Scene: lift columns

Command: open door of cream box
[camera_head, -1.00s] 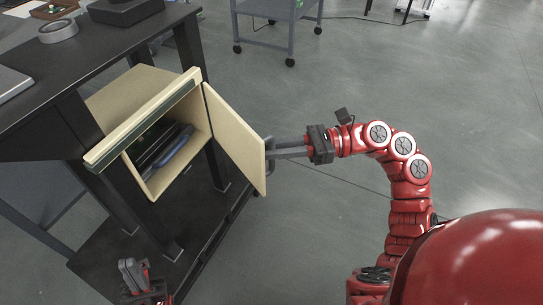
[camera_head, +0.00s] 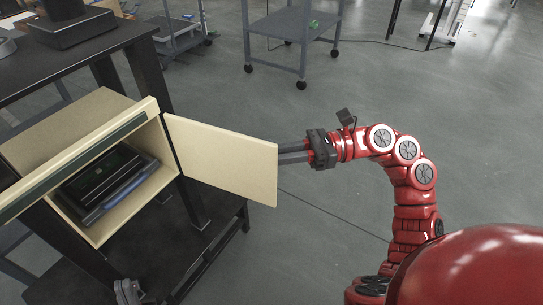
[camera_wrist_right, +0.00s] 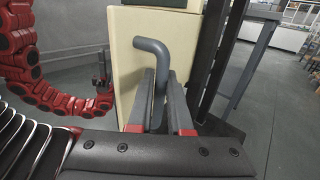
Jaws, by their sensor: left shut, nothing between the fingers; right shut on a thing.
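The cream box (camera_head: 62,122) hangs under the black table at the left in the head view. Its door (camera_head: 222,160) stands wide open, swung out to the right on its hinge at the box's right edge. Dark flat items (camera_head: 106,181) lie inside the box. My right gripper (camera_head: 284,153) is at the door's outer edge; its fingertips are hidden behind the door. In the right wrist view the gripper (camera_wrist_right: 163,107) is shut on the grey door handle (camera_wrist_right: 153,62). My left gripper (camera_head: 128,290) is shut and empty at the bottom edge of the head view, partly cut off.
The black table (camera_head: 95,42) with a low black shelf (camera_head: 208,245) stands at the left. A grey wheeled cart (camera_head: 292,25) is at the back. The grey floor around the right arm is clear.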

